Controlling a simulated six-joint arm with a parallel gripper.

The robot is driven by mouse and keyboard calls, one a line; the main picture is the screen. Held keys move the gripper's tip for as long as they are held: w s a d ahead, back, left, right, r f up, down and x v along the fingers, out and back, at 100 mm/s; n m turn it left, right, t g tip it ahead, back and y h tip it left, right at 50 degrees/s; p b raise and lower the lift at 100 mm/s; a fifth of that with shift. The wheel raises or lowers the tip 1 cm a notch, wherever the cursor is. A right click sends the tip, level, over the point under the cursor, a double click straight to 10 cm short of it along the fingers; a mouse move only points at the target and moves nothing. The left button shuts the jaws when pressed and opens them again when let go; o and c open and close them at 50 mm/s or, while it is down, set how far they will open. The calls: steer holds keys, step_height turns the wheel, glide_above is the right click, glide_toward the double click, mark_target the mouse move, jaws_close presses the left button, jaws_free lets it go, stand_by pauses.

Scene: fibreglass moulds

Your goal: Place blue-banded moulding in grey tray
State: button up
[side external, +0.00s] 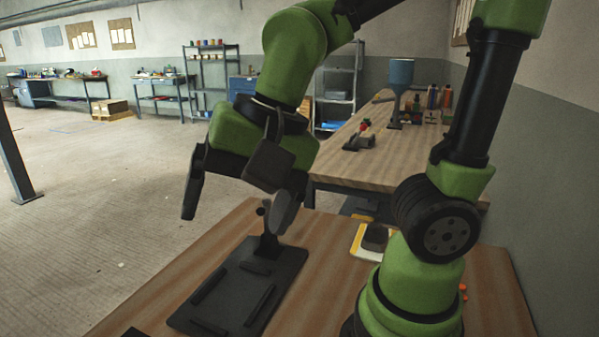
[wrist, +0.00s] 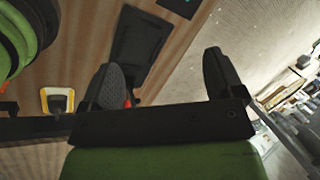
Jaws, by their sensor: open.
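My gripper (side external: 233,222) is open and empty above the wooden bench, with its two dark fingers spread wide. It also shows in the wrist view (wrist: 161,60), with no object between the fingertips. I cannot make out a blue-banded moulding in either view. No tray is clearly grey; a dark flat plate with raised bars (side external: 232,290) lies on the bench below my gripper. The plate also shows in the wrist view (wrist: 140,45), partly behind a finger. A dark upright piece (side external: 267,243) stands at its far end, partly hidden by the gripper.
A yellow-and-white piece (side external: 358,243) with a dark block (side external: 375,237) on it lies right of the plate, near my base. Another wooden bench (side external: 400,160) stands behind. Bare wood lies between the plate and my base.

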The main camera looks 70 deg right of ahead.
steer(key=s+d+r+n+t, duration=0.3)
steer(key=s+d+r+n, duration=0.1)
steer(key=d+n, duration=0.2)
steer(key=shift+s+t, duration=0.2)
steer(key=shift+t, duration=0.1)
stand_by(0.8)
